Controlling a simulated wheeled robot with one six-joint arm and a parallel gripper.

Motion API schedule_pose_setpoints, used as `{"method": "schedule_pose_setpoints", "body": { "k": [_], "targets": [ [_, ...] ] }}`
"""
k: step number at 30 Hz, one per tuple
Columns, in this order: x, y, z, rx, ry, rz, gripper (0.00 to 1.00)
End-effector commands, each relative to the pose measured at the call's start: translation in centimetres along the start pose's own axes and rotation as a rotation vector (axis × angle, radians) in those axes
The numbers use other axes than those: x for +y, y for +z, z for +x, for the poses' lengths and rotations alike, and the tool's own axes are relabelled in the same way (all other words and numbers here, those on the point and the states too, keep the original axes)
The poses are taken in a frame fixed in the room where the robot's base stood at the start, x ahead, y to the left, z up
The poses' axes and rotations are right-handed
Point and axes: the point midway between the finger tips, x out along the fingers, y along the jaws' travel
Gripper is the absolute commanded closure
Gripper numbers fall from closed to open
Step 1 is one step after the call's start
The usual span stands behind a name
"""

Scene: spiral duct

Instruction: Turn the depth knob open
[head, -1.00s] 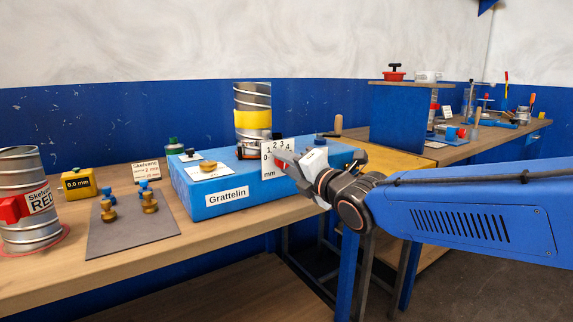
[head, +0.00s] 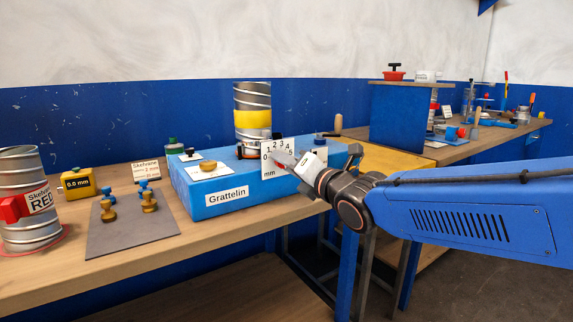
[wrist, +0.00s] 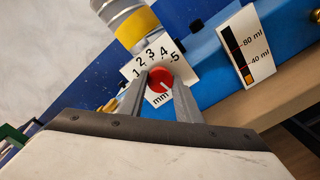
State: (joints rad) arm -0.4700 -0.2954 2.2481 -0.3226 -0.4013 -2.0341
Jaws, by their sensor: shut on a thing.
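The depth knob is red and round, with a white pointer mark, and shows in the wrist view (wrist: 159,80). The plate is on the front of the blue Grattelin box (head: 215,205). My gripper (wrist: 160,92) is shut on the red knob, one finger on each side. In the head view my gripper (head: 284,160) covers the knob. The exact pointer reading is unclear.
A spiral metal duct with a yellow band (head: 253,118) stands on the box behind the plate. A white card with an 80 and 40 ml scale (wrist: 246,47) is to the right. A grey mat (head: 128,235) with brass pieces lies at left.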

Motion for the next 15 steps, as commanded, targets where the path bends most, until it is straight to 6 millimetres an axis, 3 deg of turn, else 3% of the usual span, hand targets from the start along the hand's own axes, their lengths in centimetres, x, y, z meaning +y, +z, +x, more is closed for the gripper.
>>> {"method": "schedule_pose_setpoints", "body": {
  "k": [1,2,4,15],
  "targets": [
    [-0.22,-0.23,-0.03,0.004,-0.004,0.0,0.92],
    [-0.23,-0.23,-0.03,0.004,-0.004,0.0,0.67],
    [-0.21,-0.21,-0.03,0.004,-0.004,0.0,0.51],
    [-0.05,-0.05,-0.27,0.001,-0.001,0.0,0.51]
  ]
}}
